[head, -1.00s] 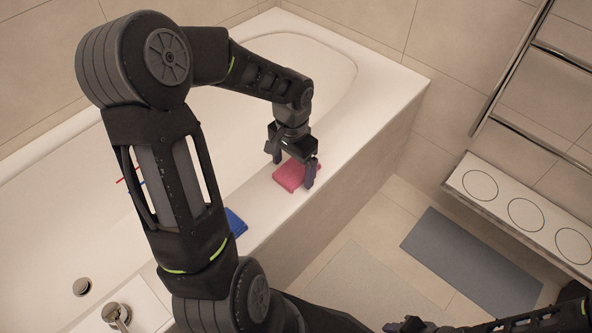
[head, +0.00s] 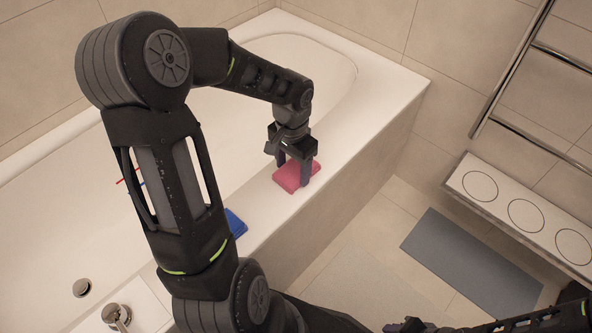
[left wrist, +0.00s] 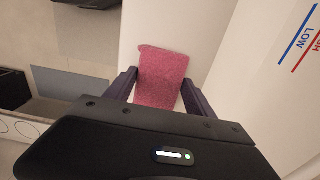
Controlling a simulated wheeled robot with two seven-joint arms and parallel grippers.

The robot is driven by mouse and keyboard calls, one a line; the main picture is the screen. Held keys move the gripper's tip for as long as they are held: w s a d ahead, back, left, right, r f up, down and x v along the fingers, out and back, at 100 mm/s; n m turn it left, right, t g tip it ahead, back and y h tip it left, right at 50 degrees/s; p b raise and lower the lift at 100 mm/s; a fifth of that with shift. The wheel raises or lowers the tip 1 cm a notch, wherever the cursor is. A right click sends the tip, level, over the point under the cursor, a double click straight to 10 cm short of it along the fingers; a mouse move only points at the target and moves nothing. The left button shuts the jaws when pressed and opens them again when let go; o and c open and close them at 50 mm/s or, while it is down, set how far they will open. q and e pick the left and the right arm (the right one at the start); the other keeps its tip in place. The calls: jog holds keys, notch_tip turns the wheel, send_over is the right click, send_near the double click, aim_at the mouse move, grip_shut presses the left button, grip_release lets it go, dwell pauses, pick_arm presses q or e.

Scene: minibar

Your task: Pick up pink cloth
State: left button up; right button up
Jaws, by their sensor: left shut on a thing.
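The pink cloth (head: 291,177) is a small folded pad lying on the flat rim of the bathtub (head: 345,126). It also shows in the left wrist view (left wrist: 162,78). My left gripper (head: 293,174) points down over it, with one finger on each side. It is shut on the cloth, which still appears to rest on the rim. In the left wrist view the fingers flank the near part of the cloth, and the gripper body hides its nearest end. My right gripper (head: 405,325) is at the bottom edge, partly cut off, and its jaws are unclear.
A blue cloth (head: 236,222) lies on the same rim, partly behind my left arm. A faucet (head: 117,316) stands at the tub's lower left. A grey mat (head: 470,260) lies on the floor, beside a white-topped bench (head: 526,214). The rim beyond the pink cloth is clear.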

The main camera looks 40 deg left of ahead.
aim_at(293, 171)
pick_arm(q)
jog(key=c, duration=0.4)
notch_tip(293, 171, up, 10)
jog(key=shift+r+p, duration=0.1)
jog(key=shift+p, duration=1.15)
